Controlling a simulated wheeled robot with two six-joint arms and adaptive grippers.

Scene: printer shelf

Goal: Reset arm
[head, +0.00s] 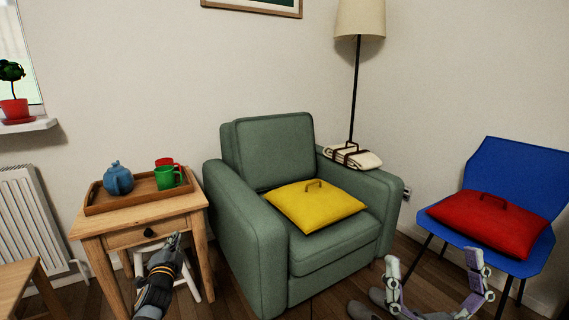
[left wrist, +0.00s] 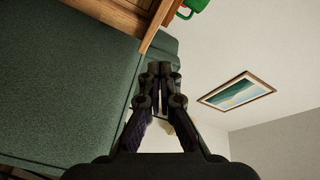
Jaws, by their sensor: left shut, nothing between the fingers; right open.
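My left gripper (head: 174,240) is shut and empty in front of the small wooden side table (head: 150,212), near its drawer knob. In the left wrist view its closed fingers (left wrist: 160,70) meet with nothing between them. My right gripper (head: 433,264) is low at the bottom right of the head view, in front of the blue chair. Its fingers are spread wide with nothing between them.
A green armchair (head: 255,240) with a yellow cushion (head: 312,207) stands between the grippers. A blue chair (head: 510,165) holds a red cushion (head: 490,225). A tray (head: 110,207) on the table holds a blue teapot (head: 118,178) and mugs (head: 167,178). A lamp (head: 360,18) stands behind.

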